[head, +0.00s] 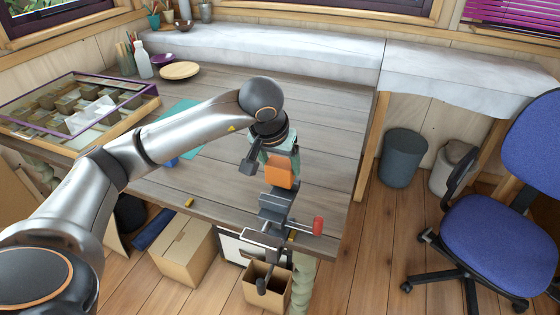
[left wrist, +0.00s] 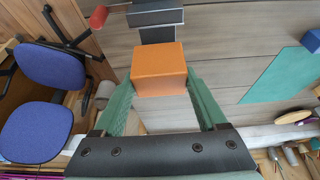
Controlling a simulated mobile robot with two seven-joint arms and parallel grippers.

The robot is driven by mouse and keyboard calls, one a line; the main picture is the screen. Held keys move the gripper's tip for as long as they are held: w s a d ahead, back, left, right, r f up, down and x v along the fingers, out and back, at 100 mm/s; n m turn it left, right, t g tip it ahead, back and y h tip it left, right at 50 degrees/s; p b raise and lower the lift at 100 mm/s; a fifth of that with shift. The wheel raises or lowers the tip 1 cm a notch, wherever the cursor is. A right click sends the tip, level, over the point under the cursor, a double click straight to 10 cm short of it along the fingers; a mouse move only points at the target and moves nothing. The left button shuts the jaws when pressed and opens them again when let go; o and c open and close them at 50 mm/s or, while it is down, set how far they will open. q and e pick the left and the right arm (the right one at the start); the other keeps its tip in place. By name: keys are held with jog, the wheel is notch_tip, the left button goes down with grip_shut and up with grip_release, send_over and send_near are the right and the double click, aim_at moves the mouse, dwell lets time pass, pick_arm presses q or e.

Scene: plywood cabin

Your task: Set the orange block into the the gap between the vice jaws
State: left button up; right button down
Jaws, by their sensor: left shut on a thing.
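The orange block (head: 279,171) is held between the fingers of my left gripper (head: 280,158), which is shut on it. In the left wrist view the orange block (left wrist: 159,70) sits between the two green fingertips. The grey vice (head: 275,212) with a red handle end (head: 318,225) is at the table's front edge, just below the block in the head view. In the left wrist view the vice (left wrist: 155,18) shows right beyond the block. I cannot tell whether block and vice touch. The gap between the jaws is not clearly seen. My right gripper is not in view.
The plank table (head: 325,140) is mostly clear around the vice. A glass-topped case (head: 85,110) and a teal mat (head: 180,115) lie to the left. A blue chair (head: 485,225) stands to the right. Cardboard boxes (head: 187,250) stand on the floor below the table's front.

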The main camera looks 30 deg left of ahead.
pick_arm(q)
jog(key=shift+f+b, duration=0.8)
jog(key=shift+f, duration=0.4)
jog(key=shift+f+b, duration=0.3)
jog(key=o, duration=1.3)
jog(key=v, duration=1.2)
jog(key=shift+s+r, duration=0.1)
jog(key=shift+r, duration=0.15)
